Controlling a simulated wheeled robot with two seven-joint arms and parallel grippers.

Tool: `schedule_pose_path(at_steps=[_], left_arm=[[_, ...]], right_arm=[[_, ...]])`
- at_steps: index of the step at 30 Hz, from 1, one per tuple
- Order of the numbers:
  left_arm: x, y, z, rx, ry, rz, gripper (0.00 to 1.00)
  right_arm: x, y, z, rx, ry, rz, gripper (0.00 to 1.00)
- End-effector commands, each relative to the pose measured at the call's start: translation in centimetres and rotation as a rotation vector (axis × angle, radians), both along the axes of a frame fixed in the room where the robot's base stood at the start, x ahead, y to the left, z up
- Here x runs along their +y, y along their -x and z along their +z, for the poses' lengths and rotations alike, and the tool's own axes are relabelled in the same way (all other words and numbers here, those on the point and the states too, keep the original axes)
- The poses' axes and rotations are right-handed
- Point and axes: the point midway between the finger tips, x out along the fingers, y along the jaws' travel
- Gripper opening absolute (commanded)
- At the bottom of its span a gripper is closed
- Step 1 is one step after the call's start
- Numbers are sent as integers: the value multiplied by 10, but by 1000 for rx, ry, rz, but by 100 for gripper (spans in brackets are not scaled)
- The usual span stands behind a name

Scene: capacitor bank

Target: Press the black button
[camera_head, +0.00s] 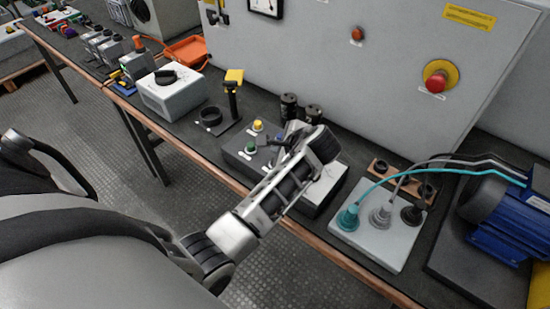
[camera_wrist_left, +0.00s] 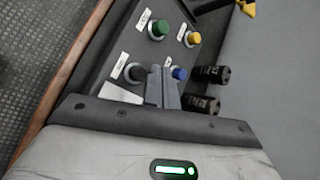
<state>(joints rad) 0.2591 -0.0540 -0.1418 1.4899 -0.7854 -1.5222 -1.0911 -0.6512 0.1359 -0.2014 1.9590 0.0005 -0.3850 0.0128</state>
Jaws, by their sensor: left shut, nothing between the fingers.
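The button box (camera_head: 236,158) lies on the bench in the head view, with a yellow button (camera_head: 257,125) and a green button (camera_head: 250,146) showing. My left arm and gripper (camera_head: 267,141) hide the rest of its top. In the left wrist view the black button (camera_wrist_left: 135,72) is beside my shut, empty left fingers (camera_wrist_left: 162,72). A blue button (camera_wrist_left: 180,73) is on their other side, with the green and yellow buttons beyond. The fingertips appear between the black and blue buttons; I cannot tell whether they touch. My right gripper is not in view.
Two black cylinders (camera_head: 300,108) stand behind the box. A grey cabinet with a red emergency knob (camera_head: 439,77) rises behind. A white plate with cable plugs (camera_head: 380,237) and a blue motor (camera_head: 510,215) are at right. A yellow-topped lever (camera_head: 233,90) stands at left.

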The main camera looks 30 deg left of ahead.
Motion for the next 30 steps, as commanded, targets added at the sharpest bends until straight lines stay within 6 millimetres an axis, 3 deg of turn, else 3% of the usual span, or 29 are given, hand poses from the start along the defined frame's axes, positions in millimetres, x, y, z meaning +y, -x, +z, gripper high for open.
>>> schedule_pose_path(at_steps=[12,30], left_arm=[[0,0,36,0,0,-2,0],[0,0,37,1,0,-1,0]], right_arm=[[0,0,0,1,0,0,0],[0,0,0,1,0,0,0]])
